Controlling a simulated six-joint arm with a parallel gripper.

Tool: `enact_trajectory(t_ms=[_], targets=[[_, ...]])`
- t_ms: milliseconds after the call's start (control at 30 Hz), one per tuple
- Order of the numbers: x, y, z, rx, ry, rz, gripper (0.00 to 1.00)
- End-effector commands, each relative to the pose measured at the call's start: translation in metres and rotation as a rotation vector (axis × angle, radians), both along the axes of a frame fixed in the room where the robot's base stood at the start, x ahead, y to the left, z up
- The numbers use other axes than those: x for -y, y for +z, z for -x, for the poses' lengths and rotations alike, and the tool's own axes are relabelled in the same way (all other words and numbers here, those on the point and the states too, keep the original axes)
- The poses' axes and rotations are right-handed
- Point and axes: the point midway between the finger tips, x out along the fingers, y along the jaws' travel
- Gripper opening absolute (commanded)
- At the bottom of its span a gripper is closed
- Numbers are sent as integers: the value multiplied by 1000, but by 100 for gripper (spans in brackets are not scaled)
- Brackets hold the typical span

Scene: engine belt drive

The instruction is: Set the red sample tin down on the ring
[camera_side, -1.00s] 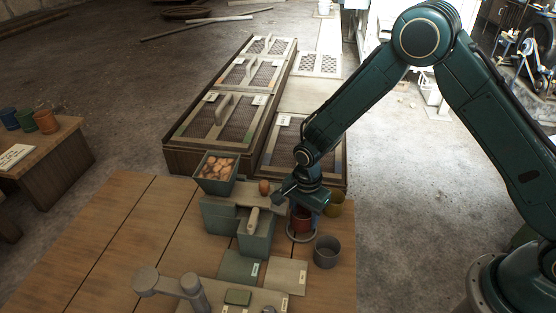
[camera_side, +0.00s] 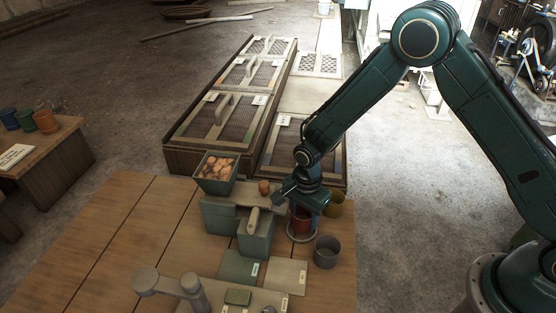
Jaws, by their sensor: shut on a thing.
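The red sample tin (camera_side: 301,224) is upright under my gripper (camera_side: 302,211) in the side view, at the right part of the wooden table. My gripper is shut on the tin, and its body covers the tin's top. The pale ring (camera_side: 303,239) lies on the table under the tin, with its front rim showing around the tin's base. I cannot tell whether the tin's bottom touches the ring or hangs just above it.
A grey cup (camera_side: 326,251) stands just right of and in front of the ring. A green machine with a hopper of brown pieces (camera_side: 217,172) stands to the left. The table's left part (camera_side: 110,235) is clear.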

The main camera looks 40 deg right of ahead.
Motion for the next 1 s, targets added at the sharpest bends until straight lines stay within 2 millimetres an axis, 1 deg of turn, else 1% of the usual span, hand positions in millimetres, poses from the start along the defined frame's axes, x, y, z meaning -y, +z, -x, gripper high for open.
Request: enact_trajectory(t_ms=[567, 1000], targets=[[0, -12, 0, 0, 0, 0, 25], [0, -12, 0, 0, 0, 0, 25]])
